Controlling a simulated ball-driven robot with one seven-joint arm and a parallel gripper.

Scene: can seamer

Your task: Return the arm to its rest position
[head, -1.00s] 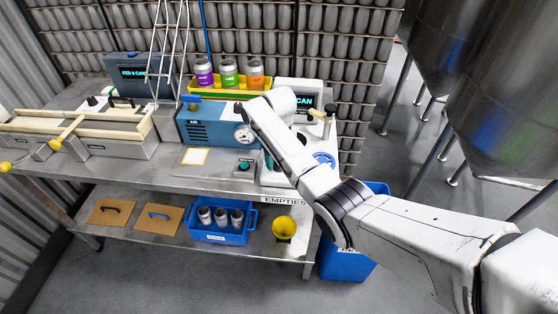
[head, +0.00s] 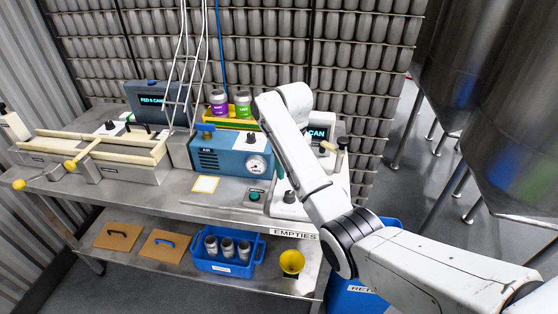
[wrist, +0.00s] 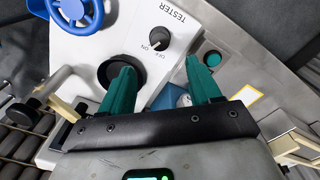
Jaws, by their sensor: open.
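My gripper (wrist: 160,78) is open in the wrist view, its two teal fingers apart with nothing held between them. It hangs over the white tester (wrist: 185,20), which has an on/off knob (wrist: 156,39), a dark round pad (wrist: 122,72) partly behind the left finger, and a blue handwheel (wrist: 75,14). In the head view my white arm (head: 310,165) reaches from the lower right, bent over the tester (head: 290,208). The fingers are mostly hidden behind the arm there.
A blue air unit (head: 225,155) with a gauge stands left of my arm. Behind it, a yellow tray (head: 217,123) holds labelled cans. A blue tub (head: 232,266) of cans and a yellow funnel (head: 292,262) sit on the lower shelf. Steel tanks (head: 505,110) stand right.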

